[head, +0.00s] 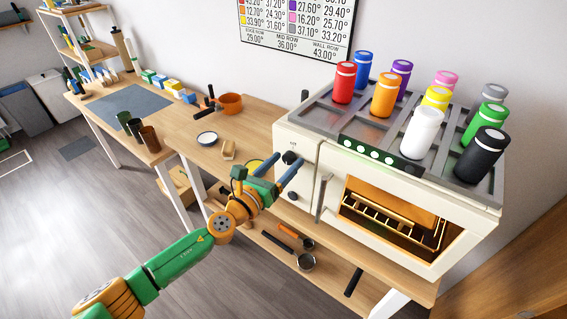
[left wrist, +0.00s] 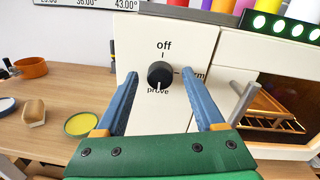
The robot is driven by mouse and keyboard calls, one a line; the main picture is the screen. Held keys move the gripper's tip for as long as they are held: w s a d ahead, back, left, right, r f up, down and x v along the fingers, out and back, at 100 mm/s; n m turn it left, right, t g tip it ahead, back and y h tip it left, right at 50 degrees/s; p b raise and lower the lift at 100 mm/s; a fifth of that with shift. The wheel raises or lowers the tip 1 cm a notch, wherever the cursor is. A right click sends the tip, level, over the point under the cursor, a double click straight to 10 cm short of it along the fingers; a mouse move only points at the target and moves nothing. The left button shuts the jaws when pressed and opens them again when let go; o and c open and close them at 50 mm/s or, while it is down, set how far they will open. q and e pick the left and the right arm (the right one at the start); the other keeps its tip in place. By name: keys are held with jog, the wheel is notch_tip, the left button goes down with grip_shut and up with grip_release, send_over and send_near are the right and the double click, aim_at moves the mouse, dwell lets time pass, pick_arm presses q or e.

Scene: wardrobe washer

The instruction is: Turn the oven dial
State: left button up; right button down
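The oven dial (left wrist: 160,75) is a round black knob on the cream oven's front panel (left wrist: 190,40). "off" is printed above it, "prove" below, and a partly hidden word ending in "rm" at right. A pale mark shows low on the knob, toward "prove". In the head view a black knob (head: 291,157) shows by the fingertips. My left gripper (head: 288,159) is open, its blue fingers pointing at the panel. In the left wrist view the fingers (left wrist: 159,73) flank the dial with gaps on both sides; I cannot tell whether the tips reach its depth. My right gripper is out of view.
A metal handle (left wrist: 240,100) sticks out right of the panel, beside the lit oven opening (head: 395,215). Several coloured canisters stand on top. A yellow dish (left wrist: 82,125) and bread (left wrist: 34,113) lie on the table at left. Another black knob (head: 294,196) sits lower.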

pick_arm(q)
jog(key=v, duration=0.7)
jog(key=shift+p, duration=0.3)
jog(key=shift+f, duration=0.15)
